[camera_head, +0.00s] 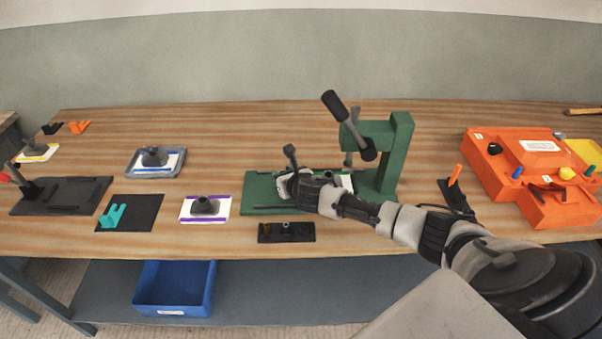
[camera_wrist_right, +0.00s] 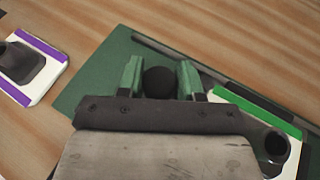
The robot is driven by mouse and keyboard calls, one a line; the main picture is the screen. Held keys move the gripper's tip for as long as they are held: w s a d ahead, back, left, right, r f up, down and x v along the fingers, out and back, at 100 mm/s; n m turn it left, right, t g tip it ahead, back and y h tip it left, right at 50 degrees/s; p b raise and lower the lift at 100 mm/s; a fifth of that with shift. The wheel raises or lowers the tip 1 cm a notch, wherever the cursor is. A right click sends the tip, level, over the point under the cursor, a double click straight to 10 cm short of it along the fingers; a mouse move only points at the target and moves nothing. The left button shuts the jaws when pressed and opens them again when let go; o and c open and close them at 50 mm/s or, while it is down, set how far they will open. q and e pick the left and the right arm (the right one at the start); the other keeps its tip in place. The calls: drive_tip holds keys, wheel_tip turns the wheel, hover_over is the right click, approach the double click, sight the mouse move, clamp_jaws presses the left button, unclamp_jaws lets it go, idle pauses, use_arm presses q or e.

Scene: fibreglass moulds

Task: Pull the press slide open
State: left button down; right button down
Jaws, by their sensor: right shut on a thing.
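The green press (camera_head: 392,150) stands on the table with its dark lever (camera_head: 336,106) raised. Its flat green base (camera_head: 262,203) reaches left from the column. My right gripper (camera_head: 290,184) is low over the left part of this base. In the right wrist view its green fingers (camera_wrist_right: 160,80) are shut around a round black knob (camera_wrist_right: 159,83). A white plate with a green edge (camera_wrist_right: 258,106) lies beside them, partly hidden by my gripper. A dark rail (camera_wrist_right: 182,57) runs along the base. My arm hides much of the slide in the head view. My left gripper is not in view.
A white and purple card with a grey part (camera_head: 205,208) lies left of the base. A dark block (camera_head: 286,232) sits in front of it. An orange fixture (camera_head: 535,170) stands at the right. A blue bin (camera_head: 175,288) is below the table edge.

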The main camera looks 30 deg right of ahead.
drive_tip(key=w+a, duration=0.1)
drive_tip(key=a, duration=0.1)
drive_tip(key=w+a, duration=0.2)
drive_tip(key=a, duration=0.1)
drive_tip(key=w+a, duration=0.2)
drive_tip(key=a, duration=0.1)
drive_tip(key=shift+a, duration=0.15)
drive_tip(key=c, duration=0.8)
unclamp_jaws()
drive_tip(key=shift+o, duration=0.2)
drive_tip(key=v, duration=1.1)
